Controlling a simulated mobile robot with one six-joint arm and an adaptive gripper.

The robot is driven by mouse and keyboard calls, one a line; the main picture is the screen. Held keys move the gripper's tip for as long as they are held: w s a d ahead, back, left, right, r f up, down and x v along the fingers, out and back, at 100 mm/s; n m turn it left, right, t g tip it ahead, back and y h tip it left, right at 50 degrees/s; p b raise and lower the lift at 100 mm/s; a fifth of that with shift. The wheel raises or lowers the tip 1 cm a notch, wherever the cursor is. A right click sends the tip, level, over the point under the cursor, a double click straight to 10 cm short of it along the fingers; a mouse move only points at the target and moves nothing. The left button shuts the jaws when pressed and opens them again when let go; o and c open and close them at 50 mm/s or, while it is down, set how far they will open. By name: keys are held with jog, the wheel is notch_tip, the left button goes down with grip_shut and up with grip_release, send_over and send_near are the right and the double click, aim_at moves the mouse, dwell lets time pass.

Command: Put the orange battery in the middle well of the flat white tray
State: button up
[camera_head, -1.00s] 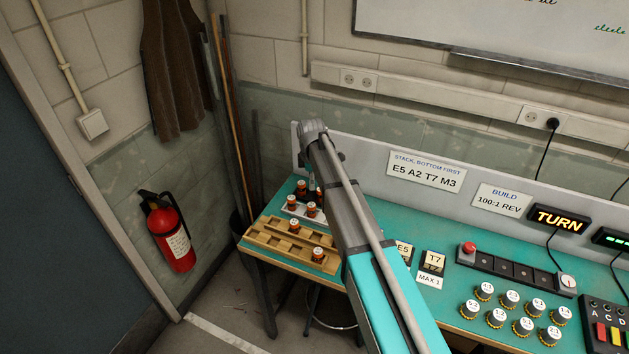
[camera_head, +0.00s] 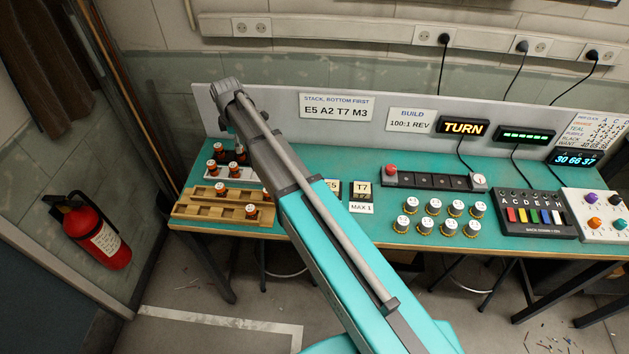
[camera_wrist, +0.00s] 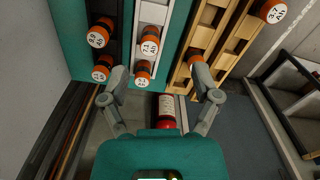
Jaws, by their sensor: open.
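Several batteries with orange bands and white labelled tops stand at the bench's left end, such as one battery (camera_head: 211,168) in the head view. I cannot tell which one the task means. The flat white tray (camera_wrist: 152,13) is a narrow strip in the wrist view, with a battery (camera_wrist: 149,46) and another battery (camera_wrist: 142,73) at its lower part. Its middle well is not clear to me. The tray partly shows in the head view (camera_head: 207,176). My gripper (camera_wrist: 160,80) is open and empty, its fingers apart above the trays. In the head view my arm hides it.
A wooden stepped rack (camera_head: 188,210) with batteries stands in front of the white tray. The grey back panel (camera_head: 270,106) rises behind. Several silver-topped knobs (camera_head: 433,207) stand further right.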

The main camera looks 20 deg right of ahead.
jog(key=s+d+m, duration=1.7)
jog(key=s+d, duration=0.3)
jog(key=s, duration=0.3)
jog(key=shift+s, duration=0.2)
